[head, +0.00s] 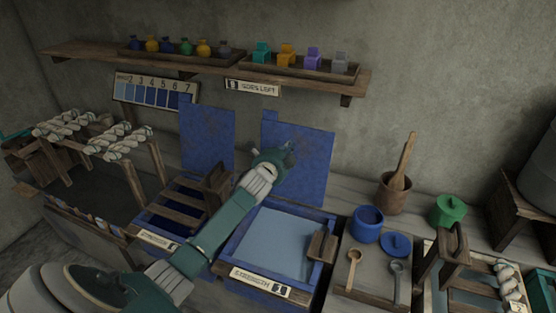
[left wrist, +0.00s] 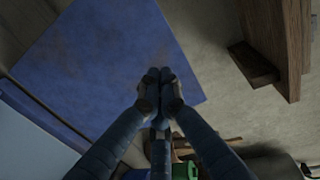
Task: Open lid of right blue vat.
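The right blue vat (head: 318,272) stands in the middle of the bench with pale blue liquid (head: 270,240) showing inside. Its blue lid (head: 312,165) is raised and stands upright at the vat's back edge, near the wall. My left gripper (head: 289,148) is in front of the lid's upper part, and my arm crosses over the vat's left side. In the left wrist view the fingers (left wrist: 158,76) are together with nothing visible between them, and the blue lid panel (left wrist: 95,45) lies beyond them. I cannot tell whether they touch it. My right gripper is not in view.
The left vat's blue lid (head: 207,135) also stands up, with a slatted wooden rack (head: 180,207) over that vat. A shelf (head: 100,50) with bottles and coloured jars runs above.

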